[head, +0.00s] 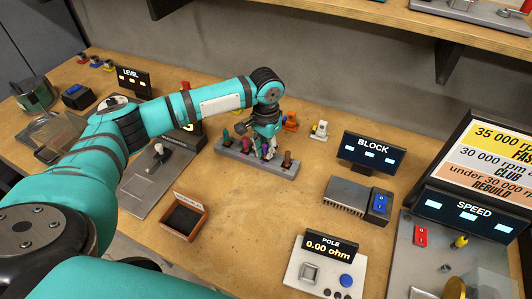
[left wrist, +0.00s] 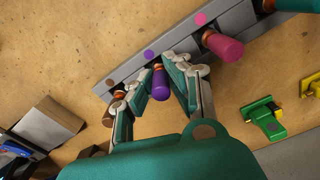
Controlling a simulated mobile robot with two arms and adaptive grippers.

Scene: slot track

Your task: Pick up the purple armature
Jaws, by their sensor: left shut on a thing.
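The purple armature (left wrist: 160,84) stands in the grey slotted rack (left wrist: 106,90) beside the purple dot, with copper at its upper end in the left wrist view. My left gripper (left wrist: 153,75) has its fingers on either side of it and is shut on it. In the head view my left gripper (head: 264,147) reaches down over the rack (head: 230,157) and partly hides the armatures there. A pink armature (left wrist: 222,45) and a brown one (left wrist: 110,115) stand in neighbouring slots. My right gripper is out of view.
Behind the rack are an orange part (head: 290,121) and a white-and-yellow part (head: 320,129). The BLOCK unit (head: 350,196) is right, a small open box (head: 185,218) is front left, and the POLE meter (head: 325,272) is front right. Bare wood lies between.

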